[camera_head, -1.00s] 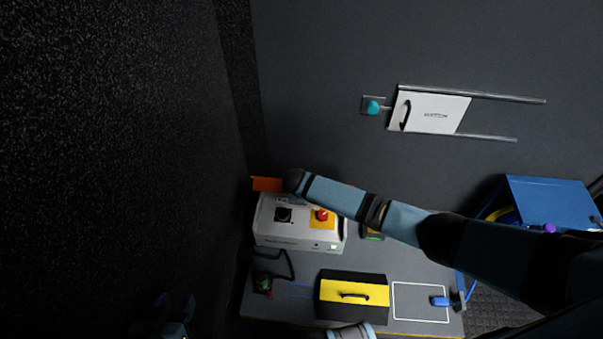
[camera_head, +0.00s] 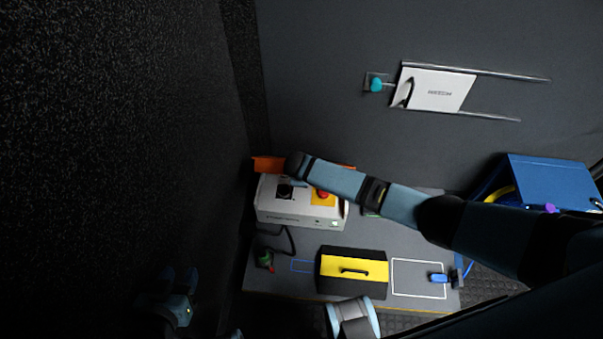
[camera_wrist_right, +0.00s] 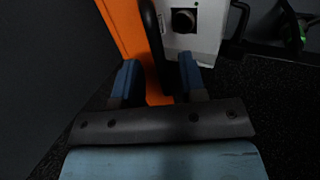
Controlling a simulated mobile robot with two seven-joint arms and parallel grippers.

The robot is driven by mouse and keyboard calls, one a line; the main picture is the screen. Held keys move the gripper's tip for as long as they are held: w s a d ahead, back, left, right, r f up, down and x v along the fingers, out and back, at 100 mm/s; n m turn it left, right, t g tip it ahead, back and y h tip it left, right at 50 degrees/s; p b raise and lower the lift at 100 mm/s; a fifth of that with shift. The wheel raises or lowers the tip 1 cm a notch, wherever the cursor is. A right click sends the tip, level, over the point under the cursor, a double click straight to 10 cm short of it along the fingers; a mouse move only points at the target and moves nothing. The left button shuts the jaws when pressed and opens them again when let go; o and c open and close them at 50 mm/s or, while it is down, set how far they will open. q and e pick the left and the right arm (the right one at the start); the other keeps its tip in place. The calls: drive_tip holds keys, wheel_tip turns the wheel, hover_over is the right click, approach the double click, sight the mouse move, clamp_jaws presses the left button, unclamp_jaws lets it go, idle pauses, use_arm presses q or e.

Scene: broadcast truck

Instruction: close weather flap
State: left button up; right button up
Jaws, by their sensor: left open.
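The orange flap (camera_head: 267,164) stands along the back edge of a white box and is partly hidden behind my right arm. In the right wrist view the orange flap (camera_wrist_right: 124,28) carries a black bar handle (camera_wrist_right: 150,35). My right gripper (camera_wrist_right: 158,64) is open, its blue fingers on either side of the handle with gaps showing; contact cannot be told. In the head view its fingers are hidden. My left gripper (camera_head: 180,281) is open and empty at the lower left, away from the flap.
The white box (camera_head: 290,214) has a black knob and a red button. A yellow-topped case (camera_head: 354,268) sits on the workbench (camera_head: 300,286). A white panel (camera_head: 438,90) is on wall rails. A blue box (camera_head: 553,183) stands at right.

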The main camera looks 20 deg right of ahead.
use_arm(q)
drive_tip(key=p, duration=0.4)
drive_tip(key=shift+s+a+r+g+p, duration=0.3)
drive_tip(key=shift+r+g+p, duration=0.05)
drive_tip(key=shift+g+p, duration=0.05)
use_arm(e)
drive_tip(key=v, duration=1.3)
drive_tip(key=shift+r, duration=0.35)
drive_tip(key=shift+s, duration=0.1)
drive_tip(key=shift+c, duration=0.2)
